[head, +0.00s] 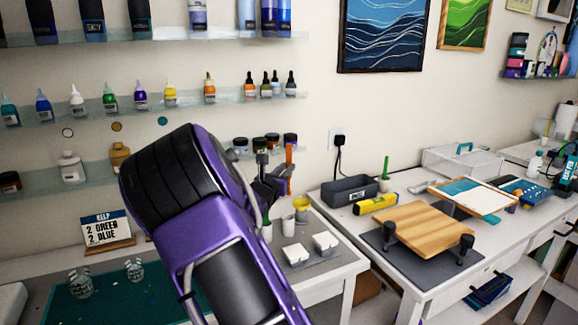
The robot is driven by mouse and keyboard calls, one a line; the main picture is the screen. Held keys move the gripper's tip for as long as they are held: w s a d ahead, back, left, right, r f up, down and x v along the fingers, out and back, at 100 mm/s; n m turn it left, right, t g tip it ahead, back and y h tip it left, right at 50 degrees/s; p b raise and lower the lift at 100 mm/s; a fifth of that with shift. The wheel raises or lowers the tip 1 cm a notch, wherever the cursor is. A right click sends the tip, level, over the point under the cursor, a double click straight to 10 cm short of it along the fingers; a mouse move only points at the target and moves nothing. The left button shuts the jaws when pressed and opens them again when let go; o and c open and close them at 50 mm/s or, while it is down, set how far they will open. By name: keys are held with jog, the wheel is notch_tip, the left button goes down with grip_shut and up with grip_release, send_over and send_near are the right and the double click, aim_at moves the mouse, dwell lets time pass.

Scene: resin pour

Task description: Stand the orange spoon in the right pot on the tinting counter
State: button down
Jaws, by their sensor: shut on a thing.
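The orange spoon (289,158) is upright, its handle rising beside the dark fingers of my gripper (276,184). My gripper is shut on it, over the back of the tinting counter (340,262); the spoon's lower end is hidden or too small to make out. Below stand small white pots: a left one (267,232) with something green in it, and a right one (288,228) next to it. Behind them a yellow funnel-like cup (302,203) sits over another pale cup (302,216). My purple arm hides the left part of the counter.
Two white square blocks (295,254) (325,242) lie on the grey mat in front of the pots. A sign (106,231) and clear cups (80,283) are at left. The right bench holds a wooden board (418,228), grey bin (349,190) and yellow tool (376,204). Shelves with bottles line the wall.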

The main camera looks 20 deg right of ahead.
jog(key=shift+w, duration=0.15)
notch_tip(320, 180, down, 11)
jog(key=b, duration=0.8)
jog(key=shift+f, duration=0.15)
dwell(0.4)
jog(key=c, duration=0.7)
grip_release()
jog(key=shift+c, duration=0.2)
jog(key=shift+a, duration=0.1)
jog(key=p+v, duration=0.1)
jog(key=v, duration=1.6)
jog(key=shift+s, duration=0.35)
